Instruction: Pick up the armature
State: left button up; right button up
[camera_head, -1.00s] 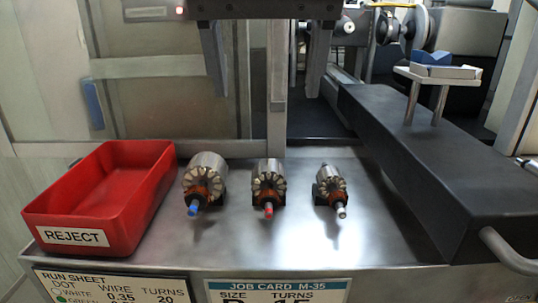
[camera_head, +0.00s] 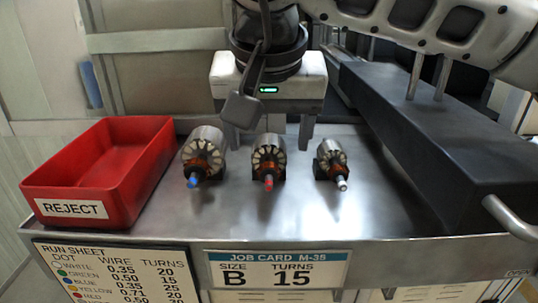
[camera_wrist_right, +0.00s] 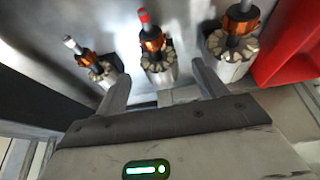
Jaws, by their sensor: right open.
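The left armature (camera_head: 203,152) is the largest and has a blue shaft tip. The middle armature (camera_head: 268,158) has a red tip, and the right armature (camera_head: 331,160) is smallest with a silver tip. My right gripper (camera_head: 268,143) is open and empty just behind the middle armature, one finger to each side of it. In the right wrist view my right gripper (camera_wrist_right: 159,72) faces the middle armature (camera_wrist_right: 155,55), which appears between and beyond the fingertips. My left gripper is out of view.
A red bin marked REJECT (camera_head: 100,165) stands at the left. A long dark block (camera_head: 425,140) bounds the bench at the right. A run sheet (camera_head: 115,272) and a job card reading size B, turns 15 (camera_head: 278,270) are on the front edge. The bench before the armatures is clear.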

jog(key=x, duration=0.2)
jog(key=shift+w+f, duration=0.15)
jog(key=shift+f, duration=0.15)
jog(key=c, duration=1.2)
jog(key=shift+r, duration=0.1)
jog(key=shift+c, duration=0.4)
jog(key=shift+r, duration=0.1)
